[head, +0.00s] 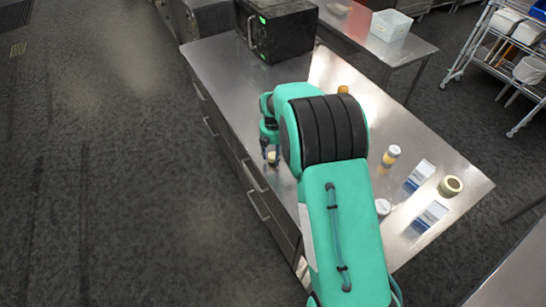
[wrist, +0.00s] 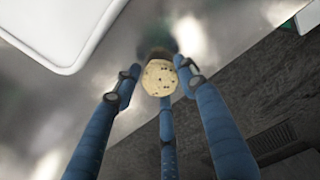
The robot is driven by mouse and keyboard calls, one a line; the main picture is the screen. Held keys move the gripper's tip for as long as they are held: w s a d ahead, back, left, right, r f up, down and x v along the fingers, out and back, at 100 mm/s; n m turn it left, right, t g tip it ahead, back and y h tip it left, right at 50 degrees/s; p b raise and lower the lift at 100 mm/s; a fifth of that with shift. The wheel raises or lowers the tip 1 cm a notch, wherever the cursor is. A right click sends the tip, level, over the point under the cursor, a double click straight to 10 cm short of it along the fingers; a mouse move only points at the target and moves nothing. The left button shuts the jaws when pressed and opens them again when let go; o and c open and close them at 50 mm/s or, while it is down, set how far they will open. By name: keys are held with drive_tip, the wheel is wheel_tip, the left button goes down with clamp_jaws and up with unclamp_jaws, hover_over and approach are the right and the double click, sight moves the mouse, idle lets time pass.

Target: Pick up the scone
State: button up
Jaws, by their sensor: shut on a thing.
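The scone (wrist: 160,78) is a round, pale, speckled piece held between the fingers in the wrist view. My gripper (wrist: 161,82) is shut on it, with blue fingers on its left and right and another below it. In the head view the scone (head: 272,157) shows as a small pale spot at the tips of my gripper (head: 271,152), over the left edge of the steel counter (head: 222,67). I cannot tell whether the scone touches the counter.
A black oven-like box (head: 280,32) stands at the counter's far end. A white tray-like object (wrist: 65,30) fills the wrist view's upper left.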

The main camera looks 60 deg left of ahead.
wheel_tip(320, 180, up, 2)
drive_tip(key=shift+r, duration=0.1)
drive_tip(key=s+d, duration=0.2)
drive_tip(key=d, duration=0.3)
drive_tip(key=s+d+r, duration=0.1)
drive_tip(key=s+d, duration=0.1)
drive_tip(key=d, duration=0.3)
drive_tip(key=s+d, duration=0.2)
drive_tip(key=d, duration=0.2)
drive_tip(key=shift+d+r, duration=0.15)
drive_tip(key=shift+d, duration=0.25)
drive_tip(key=w+a+m, duration=0.1)
drive_tip(key=w+m, duration=0.2)
drive_tip(key=w, duration=0.3)
drive_tip(key=w+a+r+m+b, duration=0.1)
drive_tip(key=w+m, duration=0.2)
drive_tip(key=w, duration=0.3)
drive_tip(key=w+a+m+b, duration=0.1)
drive_tip(key=w+a+m, duration=0.1)
drive_tip(key=w, duration=0.4)
drive_tip(key=shift+w+a+r+m, duration=0.1)
drive_tip(key=shift+r+m, duration=0.1)
drive_tip(key=shift+m, duration=0.2)
drive_tip(key=shift+a, duration=0.1)
